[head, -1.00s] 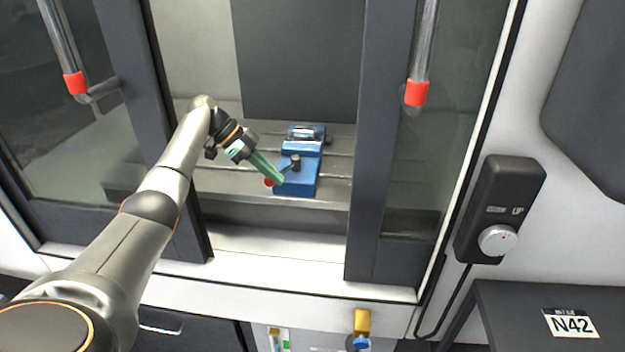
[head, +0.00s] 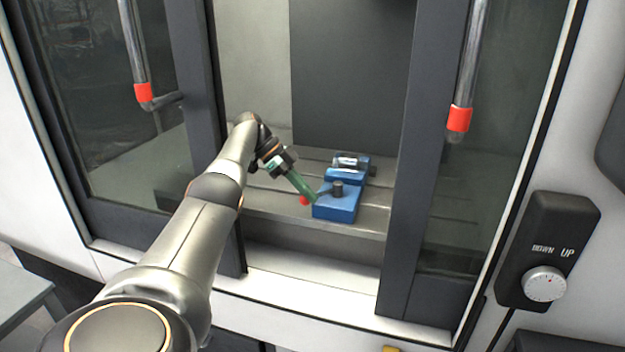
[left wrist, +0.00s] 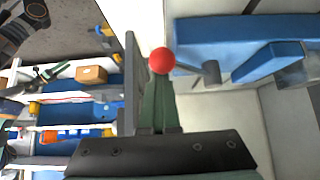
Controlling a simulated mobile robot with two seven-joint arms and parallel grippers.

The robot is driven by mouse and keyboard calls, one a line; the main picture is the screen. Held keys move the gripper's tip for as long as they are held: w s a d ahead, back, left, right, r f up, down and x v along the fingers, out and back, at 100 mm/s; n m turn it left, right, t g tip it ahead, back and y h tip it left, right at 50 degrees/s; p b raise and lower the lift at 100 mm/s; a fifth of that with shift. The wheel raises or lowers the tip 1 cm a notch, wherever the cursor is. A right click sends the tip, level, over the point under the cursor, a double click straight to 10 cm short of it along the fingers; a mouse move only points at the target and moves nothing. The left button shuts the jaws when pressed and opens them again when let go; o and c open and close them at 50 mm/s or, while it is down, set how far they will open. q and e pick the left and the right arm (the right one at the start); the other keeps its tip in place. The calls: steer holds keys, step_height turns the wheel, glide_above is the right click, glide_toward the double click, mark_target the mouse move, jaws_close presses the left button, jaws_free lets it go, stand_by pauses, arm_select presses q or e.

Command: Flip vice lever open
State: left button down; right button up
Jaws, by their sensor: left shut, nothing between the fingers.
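The blue vice (head: 338,205) sits on the machine bed inside the open doorway. In the left wrist view, the red ball (left wrist: 162,61) appears just at the fingertips (left wrist: 160,82), with the blue vice (left wrist: 240,40) to the right. Whether they touch I cannot tell. My right gripper is out of view.
Dark door frames (head: 420,160) stand on both sides of the opening, with red-banded handles (head: 460,118). The slotted bed (head: 270,205) is bare around the vice. A black control box with a dial (head: 545,284) is at the right.

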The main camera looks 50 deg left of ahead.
arm_select(q)
steer(key=shift+s+a, duration=0.1)
steer(key=shift+a, duration=0.1)
stand_by(0.3)
steer(key=shift+r, duration=0.5)
step_height(320, 180, up, 2)
steer(key=shift+r, duration=0.1)
steer(key=s+d+r+b, duration=0.3)
steer(key=s+d+r, duration=0.5)
steer(key=d, duration=0.3)
steer(key=shift+s+r+b, duration=0.3)
steer(key=shift+s+r, duration=0.05)
steer(key=shift+r, duration=0.55)
steer(key=shift+d, duration=0.1)
